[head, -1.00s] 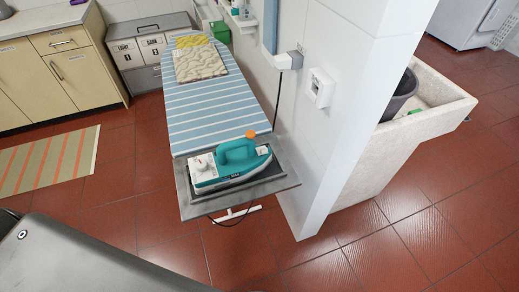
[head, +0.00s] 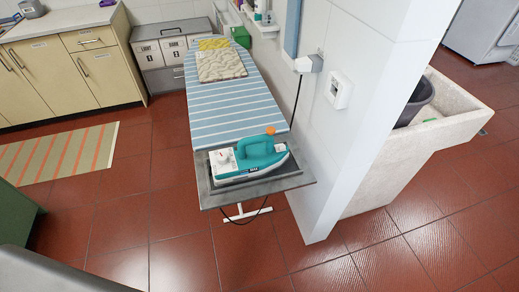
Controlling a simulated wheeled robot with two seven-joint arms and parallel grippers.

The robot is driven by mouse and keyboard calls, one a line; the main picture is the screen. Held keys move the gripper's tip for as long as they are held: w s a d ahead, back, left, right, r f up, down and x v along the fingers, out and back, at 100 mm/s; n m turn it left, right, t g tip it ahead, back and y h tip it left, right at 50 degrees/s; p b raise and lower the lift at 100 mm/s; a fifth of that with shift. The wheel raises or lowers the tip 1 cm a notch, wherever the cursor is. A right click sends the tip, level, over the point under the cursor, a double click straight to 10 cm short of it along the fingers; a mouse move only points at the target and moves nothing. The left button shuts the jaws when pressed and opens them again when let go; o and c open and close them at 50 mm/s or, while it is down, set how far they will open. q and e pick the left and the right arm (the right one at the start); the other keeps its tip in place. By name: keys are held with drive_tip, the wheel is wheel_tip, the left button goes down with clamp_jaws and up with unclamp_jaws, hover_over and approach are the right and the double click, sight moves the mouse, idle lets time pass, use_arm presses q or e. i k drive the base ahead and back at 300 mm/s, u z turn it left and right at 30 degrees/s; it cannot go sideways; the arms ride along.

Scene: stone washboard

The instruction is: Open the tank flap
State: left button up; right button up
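A teal and white iron (head: 248,158) lies on the grey metal rest (head: 285,185) at the near end of the ironing board. An orange knob or cap (head: 270,130) shows at its upper right end. The tank flap is too small to make out for certain on the iron. Neither of my grippers is in the head view.
The striped ironing board (head: 220,105) carries folded cloths (head: 220,66). A white wall (head: 345,135) stands right of it, with a stone basin (head: 405,155) behind. Cabinets (head: 85,65) stand at the back left. The red tiled floor (head: 150,215) before the board is clear.

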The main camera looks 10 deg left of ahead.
sight(280, 147)
drive_tip(key=u, duration=0.35)
drive_tip(key=k, duration=0.4)
drive_tip(key=u, duration=0.65)
drive_tip(key=i, duration=0.7)
drive_tip(key=z, duration=0.75)
drive_tip(key=i, duration=0.45)
drive_tip(key=z, duration=0.5)
